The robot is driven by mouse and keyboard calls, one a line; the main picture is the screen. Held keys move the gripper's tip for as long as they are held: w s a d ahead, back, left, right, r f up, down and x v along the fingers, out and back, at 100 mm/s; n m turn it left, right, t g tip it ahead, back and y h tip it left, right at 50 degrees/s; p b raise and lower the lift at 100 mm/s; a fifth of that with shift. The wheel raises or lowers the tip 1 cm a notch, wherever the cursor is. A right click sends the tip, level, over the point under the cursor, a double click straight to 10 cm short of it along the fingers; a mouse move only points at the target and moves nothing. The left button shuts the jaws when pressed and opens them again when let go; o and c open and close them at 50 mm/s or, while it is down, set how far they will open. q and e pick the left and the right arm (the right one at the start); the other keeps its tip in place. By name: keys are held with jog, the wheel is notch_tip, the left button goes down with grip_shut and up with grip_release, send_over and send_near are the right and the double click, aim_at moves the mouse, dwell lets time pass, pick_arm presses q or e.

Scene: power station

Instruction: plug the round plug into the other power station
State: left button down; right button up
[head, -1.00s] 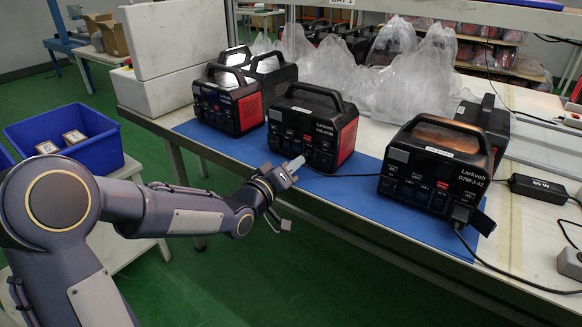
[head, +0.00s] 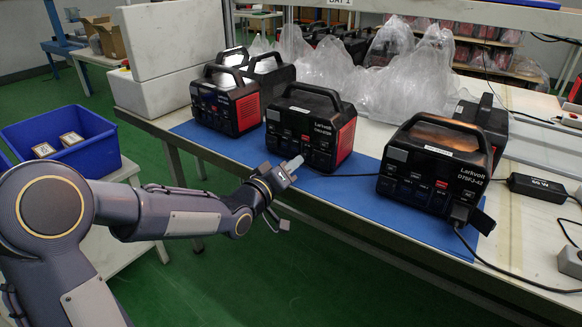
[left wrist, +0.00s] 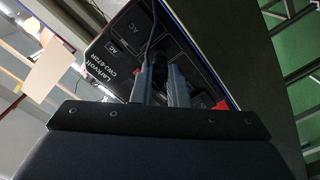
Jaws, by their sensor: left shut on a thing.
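Three black power stations with red sides stand along the front of the blue mat: a left one (head: 225,102), a middle one (head: 309,124) and a right one (head: 432,165). My left gripper (head: 291,166) is low in front of the middle station. In the left wrist view, its two fingers are shut on a dark round plug (left wrist: 157,72) with a cable rising from it, against the front panel marked AC (left wrist: 124,46). Whether the plug sits in a socket is hidden. The right station has a black plug (head: 461,213) at its lower right. My right gripper is not in view.
More stations and clear plastic bags (head: 400,75) stand behind. A black adapter (head: 537,187) and a grey socket block (head: 570,262) lie at the right. A cable (head: 345,175) runs over the blue mat (head: 355,200). White boxes (head: 165,95) stand at the left.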

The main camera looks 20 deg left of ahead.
pick_arm(q)
jog(key=shift+w+d, duration=0.15)
jog(key=shift+w, duration=0.15)
dwell(0.5)
jog(key=shift+w, duration=0.25)
jog(key=shift+w+d+b, duration=0.1)
jog(key=shift+w+b, duration=0.1)
jog(key=shift+b, duration=0.1)
dwell(0.5)
jog(key=c, duration=1.3)
grip_release()
jog(key=shift+c, duration=0.2)
jog(key=p+v, duration=0.1)
jog(key=v, duration=0.6)
jog(key=shift+s, duration=0.4)
